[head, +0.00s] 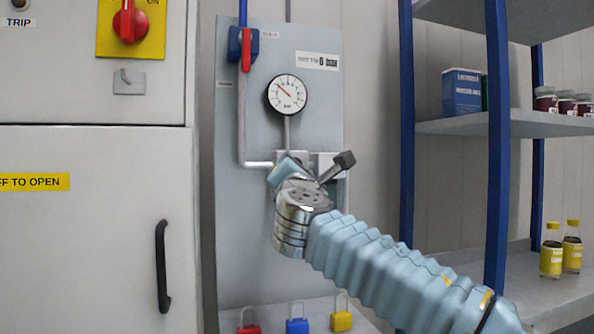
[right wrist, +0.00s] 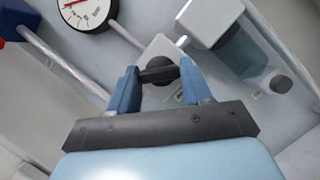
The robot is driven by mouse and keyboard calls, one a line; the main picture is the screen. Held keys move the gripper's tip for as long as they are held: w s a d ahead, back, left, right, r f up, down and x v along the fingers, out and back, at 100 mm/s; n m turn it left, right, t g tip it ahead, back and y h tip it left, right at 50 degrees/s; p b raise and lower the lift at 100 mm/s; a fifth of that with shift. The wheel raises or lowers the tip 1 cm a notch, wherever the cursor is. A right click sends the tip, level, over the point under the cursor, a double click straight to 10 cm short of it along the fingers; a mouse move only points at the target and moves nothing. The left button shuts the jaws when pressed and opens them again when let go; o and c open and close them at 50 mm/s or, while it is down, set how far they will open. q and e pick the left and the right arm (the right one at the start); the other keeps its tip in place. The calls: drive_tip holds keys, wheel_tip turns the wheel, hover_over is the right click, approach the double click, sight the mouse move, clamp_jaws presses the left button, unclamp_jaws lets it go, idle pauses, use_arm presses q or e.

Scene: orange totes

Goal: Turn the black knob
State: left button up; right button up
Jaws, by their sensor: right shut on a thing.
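The black knob (right wrist: 158,72) is on a light grey block in the right wrist view. My right gripper (right wrist: 156,78) has its two blue fingers closed on either side of it. In the head view my right gripper and wrist cover the knob, so it is hidden there. The round white gauge (head: 287,95) with a red needle sits above my gripper on the grey panel (head: 235,215); its needle points to the upper left. Part of the gauge also shows in the right wrist view (right wrist: 88,8). My left gripper is not in view.
A red-handled valve (head: 246,48) sits at the panel's upper left. A label (head: 317,61) reads "SET TO 6 bar". Several padlocks (head: 297,324) stand below. A grey cabinet (head: 95,240) is at left, and a blue-framed shelf (head: 497,130) with jars and bottles is at right.

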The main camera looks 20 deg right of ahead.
drive_tip(key=m+g+p, duration=0.1)
drive_tip(key=m, duration=0.2)
drive_tip(key=m+g+h+p, duration=0.1)
drive_tip(key=m, duration=0.3)
drive_tip(key=m+g+p, duration=0.2)
drive_tip(key=m, duration=0.1)
drive_tip(key=shift+a+r+m+h, duration=0.15)
drive_tip(key=shift+r+m+h, duration=0.15)
drive_tip(key=shift+r+m, duration=0.1)
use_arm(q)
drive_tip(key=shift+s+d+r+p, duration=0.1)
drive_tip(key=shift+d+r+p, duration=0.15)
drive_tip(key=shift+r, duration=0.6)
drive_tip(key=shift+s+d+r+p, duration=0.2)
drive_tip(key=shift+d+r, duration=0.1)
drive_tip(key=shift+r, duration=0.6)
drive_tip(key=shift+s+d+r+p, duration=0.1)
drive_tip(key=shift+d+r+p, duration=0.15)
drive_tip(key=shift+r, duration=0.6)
use_arm(e)
drive_tip(key=shift+f+m+g, duration=0.15)
drive_tip(key=shift+m+g, duration=0.35)
drive_tip(key=shift+m, duration=0.8)
drive_tip(key=o, duration=1)
drive_tip(key=shift+o, duration=0.2)
